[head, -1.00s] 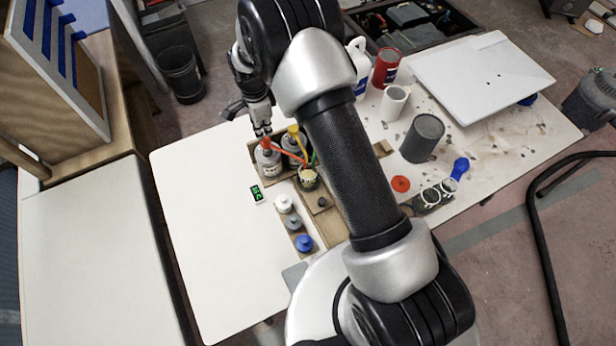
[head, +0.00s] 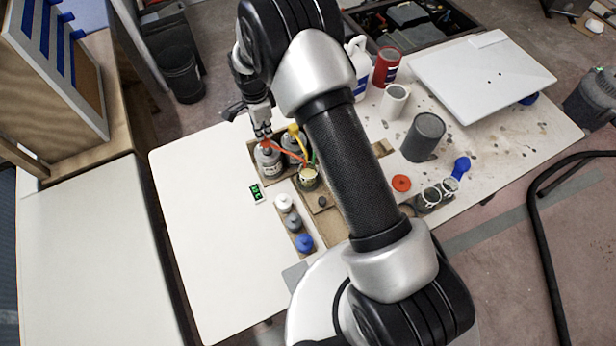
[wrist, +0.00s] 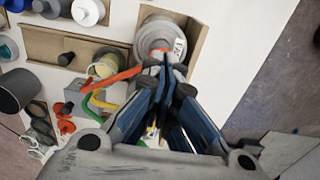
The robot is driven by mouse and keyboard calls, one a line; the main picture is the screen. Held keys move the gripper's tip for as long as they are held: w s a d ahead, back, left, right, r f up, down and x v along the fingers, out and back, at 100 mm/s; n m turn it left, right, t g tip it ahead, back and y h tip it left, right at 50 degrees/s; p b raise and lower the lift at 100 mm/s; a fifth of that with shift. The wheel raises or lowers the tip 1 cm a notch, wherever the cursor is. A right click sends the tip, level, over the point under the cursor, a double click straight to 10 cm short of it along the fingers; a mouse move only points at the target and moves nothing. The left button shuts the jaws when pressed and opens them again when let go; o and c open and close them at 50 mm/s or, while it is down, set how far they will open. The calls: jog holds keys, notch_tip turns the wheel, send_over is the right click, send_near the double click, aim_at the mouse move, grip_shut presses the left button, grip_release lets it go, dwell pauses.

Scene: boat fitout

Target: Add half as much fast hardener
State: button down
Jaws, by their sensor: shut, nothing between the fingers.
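A grey-white can (head: 269,160) with a red pump top stands in a wooden rack; its label starts with "FA" in the wrist view (wrist: 160,32). Its red spout (wrist: 112,80) leads over a mixing cup (head: 308,179) with pale yellow contents, also in the wrist view (wrist: 108,65). Beside it is a second can (head: 293,148) with a yellow pump; a green spout also reaches the cup. My gripper (head: 263,133) is shut and empty, right over the red pump head; it also shows in the wrist view (wrist: 166,68). Whether the fingertips touch the pump is unclear.
A small green-lit display (head: 256,192) lies left of the cup. Several small bottles with white, grey and blue caps (head: 304,243) stand in front. A dark grey cylinder (head: 423,137) and a red disc (head: 401,183) are right of my arm. The table's left part is clear.

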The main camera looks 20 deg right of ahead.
jog(key=shift+f+b, duration=1.15)
jog(key=shift+f, duration=0.6)
jog(key=shift+r, duration=0.15)
jog(key=shift+r+p, duration=1.25)
jog(key=shift+r, duration=0.9)
jog(key=shift+f, duration=0.15)
